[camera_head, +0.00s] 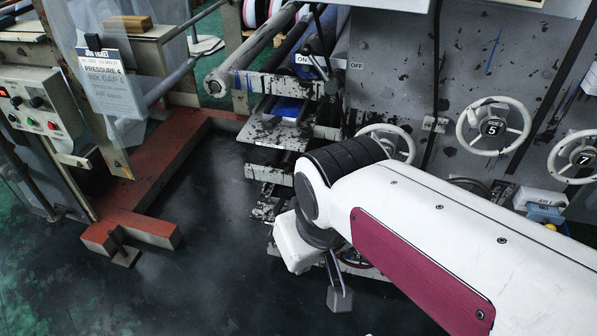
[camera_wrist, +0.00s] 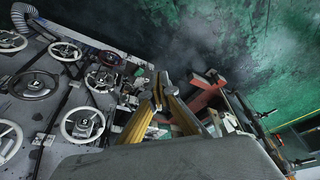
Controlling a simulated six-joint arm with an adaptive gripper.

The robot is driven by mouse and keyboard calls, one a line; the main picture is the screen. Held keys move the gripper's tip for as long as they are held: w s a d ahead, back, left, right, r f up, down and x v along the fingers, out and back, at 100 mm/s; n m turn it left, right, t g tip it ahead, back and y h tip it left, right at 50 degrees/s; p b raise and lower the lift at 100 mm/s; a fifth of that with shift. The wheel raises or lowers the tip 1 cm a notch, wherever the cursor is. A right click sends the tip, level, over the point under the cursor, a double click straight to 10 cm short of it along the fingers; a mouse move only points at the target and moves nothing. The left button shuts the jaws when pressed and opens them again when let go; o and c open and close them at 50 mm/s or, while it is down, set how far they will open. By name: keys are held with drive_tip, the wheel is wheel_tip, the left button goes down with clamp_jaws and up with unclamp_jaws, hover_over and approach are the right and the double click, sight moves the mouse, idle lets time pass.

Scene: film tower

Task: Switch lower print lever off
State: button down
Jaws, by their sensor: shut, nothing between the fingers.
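A thin dark lever (camera_head: 319,68) stands between an ON label (camera_head: 303,59) and an OFF label (camera_head: 356,65) at the top centre of the head view. It leans towards the ON label. I cannot tell whether this is the lower print lever, and I see no second labelled lever clearly. My gripper (camera_wrist: 160,90) shows in the wrist view with its two yellowish fingers brought together at the dark tips, empty.
Several white handwheels (camera_head: 494,126) line the grey machine wall (camera_head: 395,60). Rollers (camera_head: 262,37) stick out left of the lever. A red floor frame (camera_head: 170,150) and a control box (camera_head: 38,110) stand on the left.

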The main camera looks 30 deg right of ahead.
drive_tip(key=w+d+f+n, duration=0.45)
drive_tip(key=w+f, duration=0.45)
drive_tip(key=f, duration=0.3)
drive_tip(key=w+d+f+n+t+h, duration=0.1)
drive_tip(key=w+d+f+n, duration=0.3)
drive_tip(key=w+f, duration=0.6)
drive_tip(key=w+d+f+n, duration=0.2)
drive_tip(key=w+d+f, duration=0.45)
drive_tip(key=f, duration=0.75)
drive_tip(key=w+d+n+t+h, duration=0.2)
drive_tip(key=w+n+t, duration=0.2)
drive_tip(key=w+n, duration=0.15)
drive_tip(key=w+d+r+n+t+h, duration=0.1)
drive_tip(key=w+d+r+n+t, duration=0.1)
drive_tip(key=w+r+n, duration=0.4)
drive_tip(key=shift+w+d+r+n+t, duration=0.4)
drive_tip(key=shift+w+r+t, duration=0.4)
drive_tip(key=shift+w+t, duration=0.1)
